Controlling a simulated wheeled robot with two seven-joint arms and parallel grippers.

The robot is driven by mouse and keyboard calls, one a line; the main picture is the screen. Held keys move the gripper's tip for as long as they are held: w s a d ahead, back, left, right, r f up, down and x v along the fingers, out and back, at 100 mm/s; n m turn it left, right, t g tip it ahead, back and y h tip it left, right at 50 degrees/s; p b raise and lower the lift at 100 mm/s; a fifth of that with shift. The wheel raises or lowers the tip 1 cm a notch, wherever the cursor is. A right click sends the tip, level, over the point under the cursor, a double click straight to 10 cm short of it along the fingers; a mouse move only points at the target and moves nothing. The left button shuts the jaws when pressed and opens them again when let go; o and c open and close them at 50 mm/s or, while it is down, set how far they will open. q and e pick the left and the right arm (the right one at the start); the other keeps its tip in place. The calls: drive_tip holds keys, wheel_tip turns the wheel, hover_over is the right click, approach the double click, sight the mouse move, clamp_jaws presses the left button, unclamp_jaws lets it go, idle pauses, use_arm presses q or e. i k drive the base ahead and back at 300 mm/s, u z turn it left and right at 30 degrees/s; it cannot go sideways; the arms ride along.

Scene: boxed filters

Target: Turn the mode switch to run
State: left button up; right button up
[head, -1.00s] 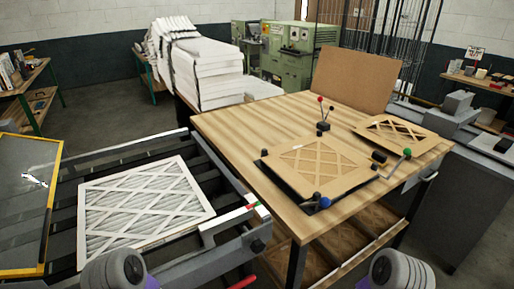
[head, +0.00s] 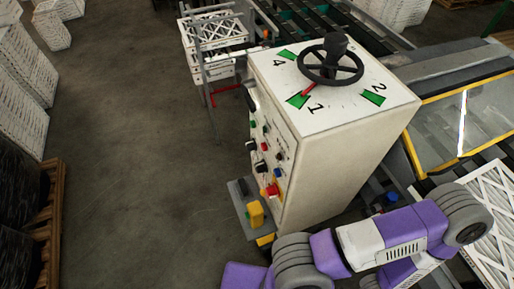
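A cream control cabinet (head: 340,160) stands in the middle of the head view. Its narrow left face is a panel (head: 268,140) with several small black, red, green and blue controls, seen at a steep angle. Black knobs (head: 260,167) sit among them; I cannot read labels or tell which one is the mode switch. On top is a black handwheel (head: 331,64) with a red pointer, amid green wedges and the digits 1, 2 and 4. The pointer lies toward the wedge by 1. Purple and grey links of my arm cross in front of the cabinet's lower right. Neither gripper shows.
A grey foot plate with a yellow block (head: 256,214) lies at the cabinet's lower left. A yellow-framed clear guard (head: 462,120) and a pleated filter (head: 495,215) are at right. A rack with filters (head: 215,32) stands behind. Floor at left is clear, bordered by pallet stacks.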

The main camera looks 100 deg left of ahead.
sight(261, 166)
drive_tip(key=k, duration=1.5)
drive_tip(key=z, duration=1.15)
drive_tip(key=i, duration=1.55)
drive_tip(key=u, duration=4.25)
drive_tip(key=i, duration=0.55)
drive_tip(key=z, duration=0.05)
